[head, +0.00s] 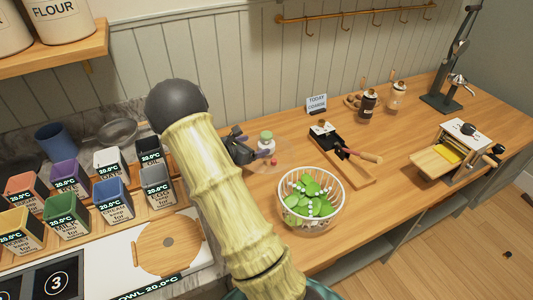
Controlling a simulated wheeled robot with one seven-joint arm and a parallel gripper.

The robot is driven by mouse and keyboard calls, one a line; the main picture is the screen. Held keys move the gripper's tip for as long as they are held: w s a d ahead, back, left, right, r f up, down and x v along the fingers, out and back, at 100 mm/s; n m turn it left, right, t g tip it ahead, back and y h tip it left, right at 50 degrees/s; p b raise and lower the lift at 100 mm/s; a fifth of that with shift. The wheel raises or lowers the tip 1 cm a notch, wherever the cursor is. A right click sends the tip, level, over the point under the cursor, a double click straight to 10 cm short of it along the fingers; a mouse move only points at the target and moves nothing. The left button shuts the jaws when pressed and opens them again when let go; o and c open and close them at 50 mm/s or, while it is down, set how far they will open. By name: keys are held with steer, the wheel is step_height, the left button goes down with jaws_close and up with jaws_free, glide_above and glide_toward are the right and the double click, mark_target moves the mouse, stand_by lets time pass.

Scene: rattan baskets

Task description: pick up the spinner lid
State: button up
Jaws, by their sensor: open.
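A small red knob (273,162) shows on the wooden counter just right of my gripper. A faint, see-through round shape around it looks like the spinner lid, but its edge is hard to make out. My gripper (262,154) is dark, at the end of the pale bamboo-like arm, low over the counter and left of the red knob. It is open, and I see nothing held in it. Whether its fingers touch the lid I cannot tell. The white spinner basket (283,211) with green leaves stands in front and to the right.
A jar with a green top (266,139) stands close behind my gripper. A black grater-like tool on a board (340,158) and a pasta machine (463,146) are to the right. Several labelled bins (113,199) fill the left.

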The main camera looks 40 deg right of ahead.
mark_target(266, 146)
steer(key=shift+f, duration=0.9)
steer(key=shift+d+f, duration=0.25)
steer(key=shift+d, duration=0.1)
steer(key=shift+w+d+f, duration=0.1)
steer(key=shift+d, duration=0.15)
steer(key=x, duration=0.6)
steer(key=shift+d+p, duration=0.1)
steer(key=shift+p, duration=0.2)
steer(key=c, duration=1.2)
